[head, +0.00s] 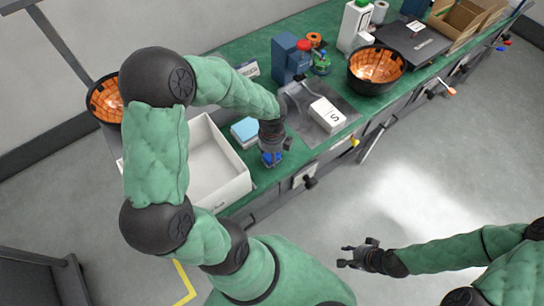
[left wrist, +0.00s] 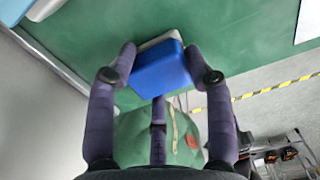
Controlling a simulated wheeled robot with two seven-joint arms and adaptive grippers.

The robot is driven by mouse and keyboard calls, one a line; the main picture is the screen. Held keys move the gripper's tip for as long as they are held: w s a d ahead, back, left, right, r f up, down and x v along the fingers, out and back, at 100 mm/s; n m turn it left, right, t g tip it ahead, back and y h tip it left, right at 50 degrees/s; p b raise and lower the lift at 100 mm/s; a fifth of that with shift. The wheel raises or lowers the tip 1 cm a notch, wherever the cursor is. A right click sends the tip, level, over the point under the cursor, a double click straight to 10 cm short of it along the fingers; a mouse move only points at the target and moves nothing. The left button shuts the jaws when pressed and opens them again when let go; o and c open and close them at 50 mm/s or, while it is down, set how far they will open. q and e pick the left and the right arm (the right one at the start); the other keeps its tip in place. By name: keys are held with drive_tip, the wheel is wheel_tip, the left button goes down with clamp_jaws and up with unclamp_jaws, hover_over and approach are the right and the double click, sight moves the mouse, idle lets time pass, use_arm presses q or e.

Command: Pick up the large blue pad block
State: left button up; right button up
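A blue pad block (head: 270,158) is at the front edge of the green bench, under my left gripper (head: 272,151). In the left wrist view the blue pad block (left wrist: 160,73) sits between the two fingertips of my left gripper (left wrist: 160,62), with a finger against each side. A light grey part shows behind its blue face. Whether it rests on the bench or is just above it, I cannot tell. My right gripper (head: 346,257) is empty and open, over the floor away from the bench.
A light-blue-topped block (head: 245,130) lies left of my left gripper, beside a white open bin (head: 240,188). A white box (head: 327,115) lies on a grey plate to the right. A dark blue device (head: 283,60) and a black bowl (head: 354,78) stand farther back.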

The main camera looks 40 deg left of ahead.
use_arm(q)
drive_tip(key=c, duration=0.4)
drive_tip(key=shift+c, duration=0.2)
drive_tip(key=shift+r, duration=0.45)
wheel_tip(320, 180, up, 2)
drive_tip(key=shift+r+p, duration=0.15)
drive_tip(key=shift+p, duration=0.55)
drive_tip(key=s+d+r+p, duration=0.4)
drive_tip(key=s+d+r, duration=0.3)
drive_tip(key=d+r, duration=0.2)
drive_tip(key=d, duration=0.2)
drive_tip(key=shift+s+d+r+p, duration=0.35)
drive_tip(key=shift+r+p, duration=0.05)
